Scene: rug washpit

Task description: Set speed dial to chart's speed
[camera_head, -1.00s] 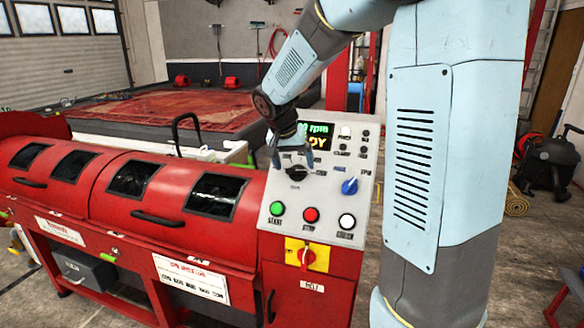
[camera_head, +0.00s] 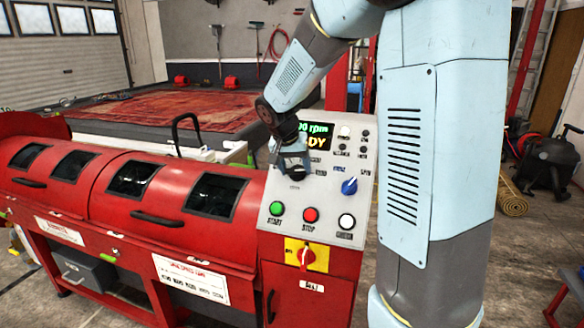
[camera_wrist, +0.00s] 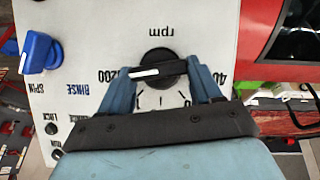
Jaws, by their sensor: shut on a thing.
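The speed dial (camera_wrist: 158,62) is a round black knob with a white pointer bar, under "rpm" lettering that appears upside down in the wrist view. My gripper (camera_wrist: 164,74) is shut on the knob's bar, one blue finger at each end. The white mark lies to the left in that view, towards a label ending in "200"; a "40" label is at the right. In the head view my gripper (camera_head: 293,168) mostly covers the dial. The display (camera_head: 318,137) shows "00 rpm" with its left part hidden. The chart appears to be the white plate (camera_head: 190,279) on the red front; its figures are unreadable.
A blue selector knob (camera_head: 349,186) sits right of the dial. Green (camera_head: 277,209), red (camera_head: 310,215) and white (camera_head: 346,221) buttons are below, above a red switch on a yellow plate (camera_head: 306,255). The red drum machine (camera_head: 110,230) extends left.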

